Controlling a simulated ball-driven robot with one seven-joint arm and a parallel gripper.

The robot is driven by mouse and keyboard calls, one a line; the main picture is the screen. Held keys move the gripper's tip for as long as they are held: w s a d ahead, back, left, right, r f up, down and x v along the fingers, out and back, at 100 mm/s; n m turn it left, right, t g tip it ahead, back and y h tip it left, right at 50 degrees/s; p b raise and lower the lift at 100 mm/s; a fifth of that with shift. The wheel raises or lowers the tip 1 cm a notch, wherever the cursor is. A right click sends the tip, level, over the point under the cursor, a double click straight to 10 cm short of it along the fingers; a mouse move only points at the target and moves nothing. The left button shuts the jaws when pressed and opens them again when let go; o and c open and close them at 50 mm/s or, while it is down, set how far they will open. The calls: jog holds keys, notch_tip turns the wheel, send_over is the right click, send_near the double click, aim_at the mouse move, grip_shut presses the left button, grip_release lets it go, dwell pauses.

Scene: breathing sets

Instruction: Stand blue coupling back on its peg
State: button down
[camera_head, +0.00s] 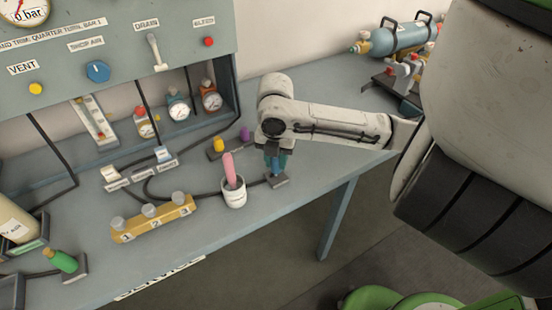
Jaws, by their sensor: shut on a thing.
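The blue coupling (274,166) is upright under my gripper (275,160), near the table's right end. My gripper points down and is shut on it, and the fingers cover much of it. A small grey block (277,181) is directly below the coupling. I cannot tell whether the coupling touches the block or hangs just above it, and any peg there is hidden.
A white cup (234,197) with a pink stick stands close left of the grey block. Yellow (219,144) and purple (245,134) pieces stand behind. A yellow numbered rack (153,219) is farther left. A green coupling (62,261) is at lower left. The table's front edge is near.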

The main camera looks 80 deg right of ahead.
jog(key=shift+f+b, duration=0.95)
jog(key=shift+f, duration=0.25)
jog(key=c, duration=0.7)
grip_release()
jog(key=shift+r, duration=0.15)
notch_tip(320, 180, up, 11)
jog(key=shift+a+f, duration=0.15)
